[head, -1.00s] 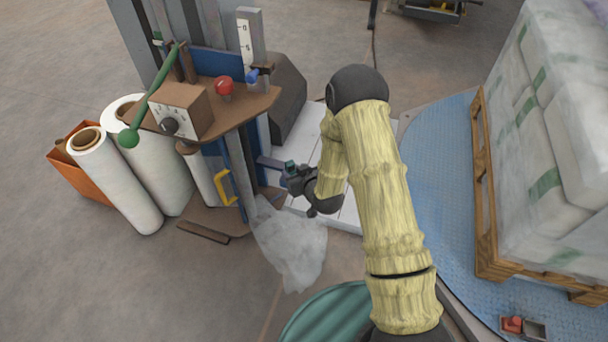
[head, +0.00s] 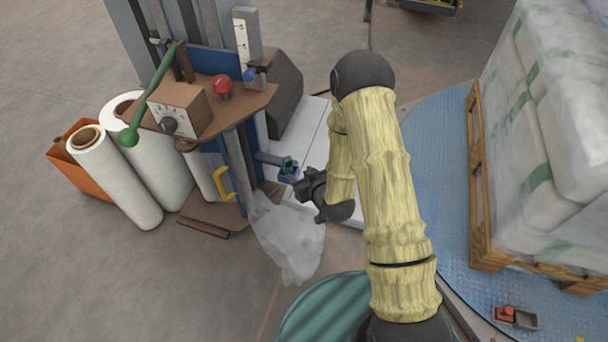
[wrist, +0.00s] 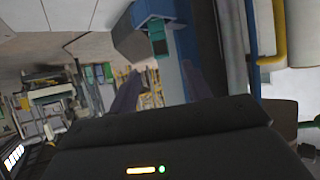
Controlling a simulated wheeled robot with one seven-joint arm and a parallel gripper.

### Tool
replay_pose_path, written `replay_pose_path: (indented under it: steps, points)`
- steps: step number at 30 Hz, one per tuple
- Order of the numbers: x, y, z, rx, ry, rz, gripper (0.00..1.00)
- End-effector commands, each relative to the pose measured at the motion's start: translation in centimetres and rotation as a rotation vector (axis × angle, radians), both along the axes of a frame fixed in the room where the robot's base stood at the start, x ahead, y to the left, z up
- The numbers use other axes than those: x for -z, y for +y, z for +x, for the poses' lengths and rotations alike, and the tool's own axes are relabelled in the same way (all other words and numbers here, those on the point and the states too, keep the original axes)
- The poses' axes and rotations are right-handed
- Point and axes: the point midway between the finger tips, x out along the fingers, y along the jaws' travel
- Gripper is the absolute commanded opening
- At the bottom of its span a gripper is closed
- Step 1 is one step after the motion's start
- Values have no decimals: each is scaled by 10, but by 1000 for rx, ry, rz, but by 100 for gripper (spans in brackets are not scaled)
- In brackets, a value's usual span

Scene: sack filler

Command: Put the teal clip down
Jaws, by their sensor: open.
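The teal clip (head: 289,164) sits on the end of a blue-grey bracket (head: 270,158) that sticks out from the filler's column.
The filler's control box (head: 180,108) with a green lever stands left. A clear plastic sack (head: 290,240) hangs below the bracket. White film rolls (head: 115,180) stand at far left. A wrapped pallet load (head: 545,130) stands right. A white slatted platform (head: 305,140) lies behind my gripper.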

Motion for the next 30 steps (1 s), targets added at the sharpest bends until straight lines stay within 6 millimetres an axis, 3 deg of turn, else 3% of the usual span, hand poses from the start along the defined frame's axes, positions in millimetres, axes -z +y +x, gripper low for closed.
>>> replay_pose_path:
  steps: [8, 17, 23, 30]
  points:
    - [-6, -4, 2, 6, 16, -14, 48]
    - [-54, -44, -4, 89, 202, -123, 48]
    - [-94, -80, -32, 184, 371, -180, 48]
    - [-143, -114, -91, 302, 582, -204, 48]
